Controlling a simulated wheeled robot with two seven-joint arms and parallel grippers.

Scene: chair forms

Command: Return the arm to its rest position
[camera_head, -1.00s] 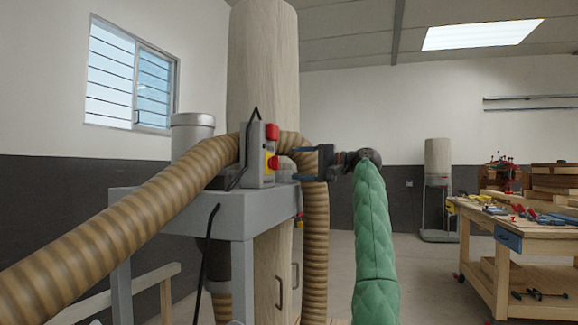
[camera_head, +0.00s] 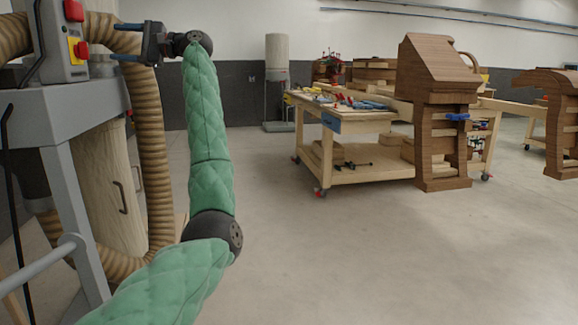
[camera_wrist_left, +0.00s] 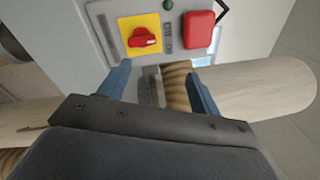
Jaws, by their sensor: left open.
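My left arm (camera_head: 210,125), in a green quilted sleeve, rises from the bottom left of the head view. It bends at a dark joint and reaches up to the left gripper (camera_head: 117,43). The gripper is open, its two blue fingers pointing left toward a grey control box (camera_head: 62,42) with a red button and a red switch on yellow. In the left wrist view the open fingers (camera_wrist_left: 160,78) are apart with nothing gripped. The control box (camera_wrist_left: 158,35) fills the upper part there; I cannot tell how close it is. My right gripper is not in view.
A grey machine stand (camera_head: 62,115) and a ribbed brown hose (camera_head: 153,160) are close by at left. A wooden workbench (camera_head: 345,122) with tools and wooden chair forms (camera_head: 437,105) stand further right. The floor (camera_head: 370,255) between is clear.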

